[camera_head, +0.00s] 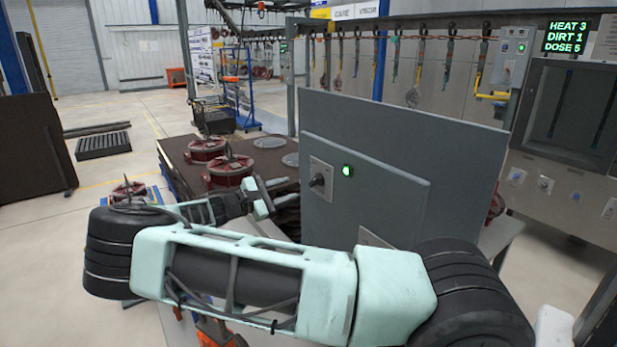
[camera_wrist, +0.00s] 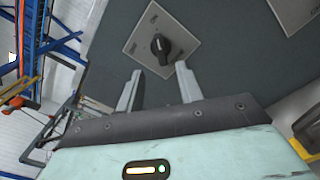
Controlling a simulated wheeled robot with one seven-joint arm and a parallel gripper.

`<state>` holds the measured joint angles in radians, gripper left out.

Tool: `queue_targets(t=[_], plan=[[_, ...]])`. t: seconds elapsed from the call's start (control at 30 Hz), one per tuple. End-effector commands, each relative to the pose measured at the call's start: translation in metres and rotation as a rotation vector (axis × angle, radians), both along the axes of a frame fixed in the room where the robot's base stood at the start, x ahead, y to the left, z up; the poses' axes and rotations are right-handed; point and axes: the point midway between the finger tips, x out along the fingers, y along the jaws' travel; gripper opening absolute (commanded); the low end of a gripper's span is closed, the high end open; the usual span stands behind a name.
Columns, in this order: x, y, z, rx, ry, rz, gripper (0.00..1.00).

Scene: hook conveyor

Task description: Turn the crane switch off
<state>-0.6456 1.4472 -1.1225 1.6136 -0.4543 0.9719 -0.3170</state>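The crane switch is a black rotary knob (camera_head: 317,182) on a light square plate, on the front of a grey cabinet (camera_head: 400,150). A green lamp (camera_head: 347,170) glows to the right of it. In the wrist view the knob (camera_wrist: 160,45) sits on its tilted plate (camera_wrist: 178,28); the small lettering there is hard to read. My gripper (camera_head: 268,199) is just to the left of and below the knob in the head view. In the wrist view my gripper (camera_wrist: 158,82) is open, its two fingers apart and empty, with the knob just beyond the gap between the tips.
A second plate (camera_wrist: 298,8) is on the cabinet face. A dark table (camera_head: 183,150) with red round castings (camera_head: 228,170) stands behind my arm. Hooks hang from an overhead conveyor (camera_head: 420,30) at the back. A display (camera_head: 567,37) reads HEAT 3, DIRT 1, DOSE 5.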

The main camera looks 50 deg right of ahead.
Motion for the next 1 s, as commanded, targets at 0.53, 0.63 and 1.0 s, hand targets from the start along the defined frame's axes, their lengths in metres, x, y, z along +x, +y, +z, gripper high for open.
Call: queue_targets(t=[0.53, 0.63, 1.0], plan=[[-0.02, -0.081, 0.001, 0.001, 0.0, -0.001, 0.36], [-0.02, -0.083, 0.0, 0.001, 0.0, 0.001, 0.36], [-0.02, -0.083, -0.001, 0.001, 0.0, 0.0, 0.0]])
